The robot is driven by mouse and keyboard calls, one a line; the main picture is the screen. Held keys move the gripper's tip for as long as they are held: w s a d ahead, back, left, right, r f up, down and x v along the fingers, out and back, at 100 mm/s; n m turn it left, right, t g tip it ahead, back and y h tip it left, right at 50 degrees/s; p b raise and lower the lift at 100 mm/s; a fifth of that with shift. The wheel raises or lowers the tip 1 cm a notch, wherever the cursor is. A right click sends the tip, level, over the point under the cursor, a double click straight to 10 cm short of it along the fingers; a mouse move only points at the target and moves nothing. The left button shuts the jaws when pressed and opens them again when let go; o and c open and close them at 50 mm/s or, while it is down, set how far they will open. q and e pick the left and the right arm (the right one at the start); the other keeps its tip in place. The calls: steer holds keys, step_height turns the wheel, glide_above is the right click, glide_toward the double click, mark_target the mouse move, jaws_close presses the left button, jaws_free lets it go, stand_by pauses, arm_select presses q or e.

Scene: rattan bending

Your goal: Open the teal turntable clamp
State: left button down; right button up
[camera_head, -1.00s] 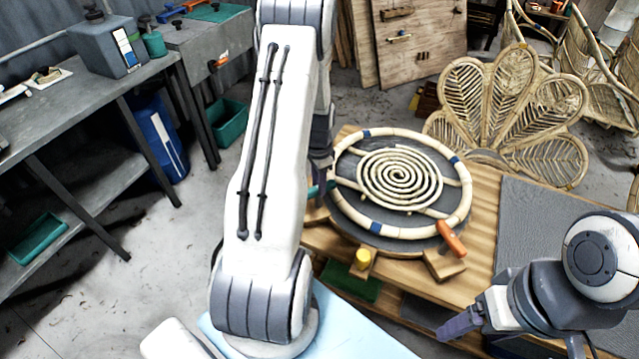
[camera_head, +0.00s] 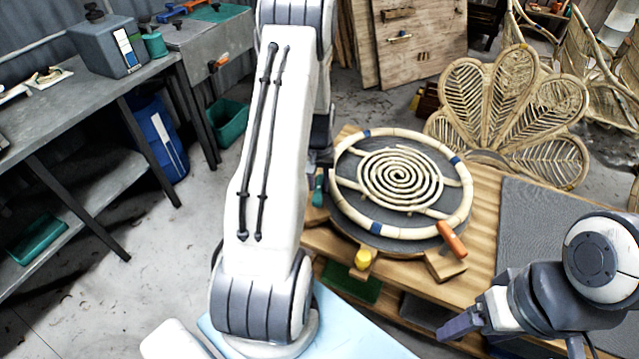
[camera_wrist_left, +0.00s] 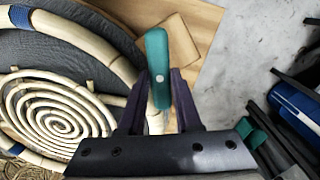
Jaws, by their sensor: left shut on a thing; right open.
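The teal clamp (camera_head: 318,190) is at the left edge of the round turntable (camera_head: 345,203). In the left wrist view the teal clamp handle (camera_wrist_left: 157,50) stands between the two dark fingers of my left gripper (camera_wrist_left: 160,88), which is shut on it. The handle lies just outside the turntable's rattan ring (camera_wrist_left: 75,40), over a wooden block. In the head view my left arm hides most of my left gripper and part of the clamp. My right gripper (camera_head: 462,325) is open and empty at the lower right, apart from the table.
An orange clamp (camera_head: 452,239) and a yellow knob (camera_head: 363,258) are at the turntable's front. A rattan spiral (camera_head: 400,180) lies on the turntable. A fan-shaped rattan back (camera_head: 520,115) stands behind. A grey mat (camera_head: 540,215) covers the table's right side.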

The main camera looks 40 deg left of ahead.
arm_select(q)
steer(key=n, duration=0.5)
steer(key=shift+n, duration=0.3)
stand_by(0.4)
steer(key=c, duration=0.6)
jaws_free()
step_height(320, 180, up, 11)
steer(key=b, duration=0.1)
steer(key=shift+f, duration=0.2)
